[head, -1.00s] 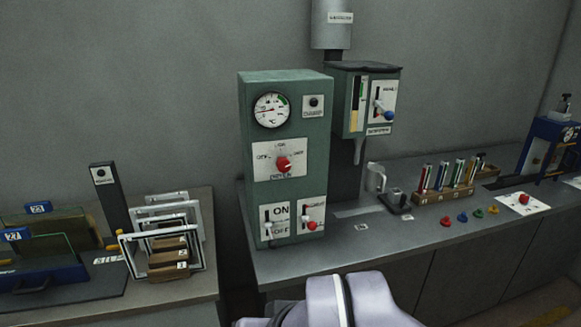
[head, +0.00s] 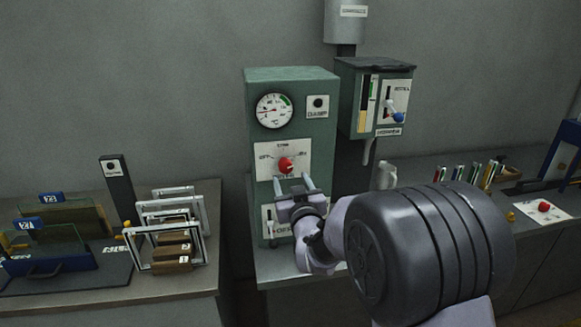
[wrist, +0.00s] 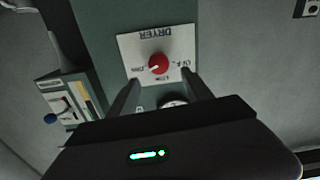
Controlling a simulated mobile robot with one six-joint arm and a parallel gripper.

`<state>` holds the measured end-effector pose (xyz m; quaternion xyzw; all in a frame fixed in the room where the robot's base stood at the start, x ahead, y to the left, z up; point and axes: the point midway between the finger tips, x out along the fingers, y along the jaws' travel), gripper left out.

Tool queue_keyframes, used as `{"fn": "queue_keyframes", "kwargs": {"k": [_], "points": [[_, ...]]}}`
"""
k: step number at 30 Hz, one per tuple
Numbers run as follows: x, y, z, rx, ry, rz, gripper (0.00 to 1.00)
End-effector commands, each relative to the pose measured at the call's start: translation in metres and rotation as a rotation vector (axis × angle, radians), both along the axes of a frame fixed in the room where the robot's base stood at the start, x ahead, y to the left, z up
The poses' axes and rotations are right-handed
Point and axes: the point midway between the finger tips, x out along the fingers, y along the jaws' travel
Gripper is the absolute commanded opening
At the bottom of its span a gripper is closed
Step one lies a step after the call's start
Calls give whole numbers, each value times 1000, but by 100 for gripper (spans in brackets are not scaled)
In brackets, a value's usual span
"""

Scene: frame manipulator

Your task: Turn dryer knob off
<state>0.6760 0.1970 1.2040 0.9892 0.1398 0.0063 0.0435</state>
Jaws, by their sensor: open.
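The dryer knob (head: 286,165) is a red round knob on a white label plate on the front of a green box (head: 330,100). The plate has markings to the left, top and right of the knob. In the wrist view the plate appears upside down, reading DRYER, and the red knob (wrist: 159,63) shows a pale pointer mark toward the lower left. My gripper (head: 294,181) is open and empty, just below and in front of the knob. In the wrist view its two fingers (wrist: 160,86) stand either side of the space below the knob, apart from it.
A dial gauge (head: 274,111) sits above the knob. A switch panel below it is partly hidden by my arm. A second green unit (head: 376,95) with a blue-tipped lever stands to the right. Frames (head: 165,235) and blue-tagged holders are on the left bench.

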Motion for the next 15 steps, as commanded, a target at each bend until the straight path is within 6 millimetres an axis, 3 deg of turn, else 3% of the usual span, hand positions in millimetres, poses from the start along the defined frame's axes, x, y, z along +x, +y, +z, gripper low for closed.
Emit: {"fn": "queue_keyframes", "kwargs": {"k": [3, 6, 10, 15], "points": [[34, 9, -1, 1, 0, -1, 59], [55, 15, -1, 1, 1, 0, 59], [72, 20, 0, 0, 1, 0, 59], [79, 23, 0, -1, 1, 0, 59]]}}
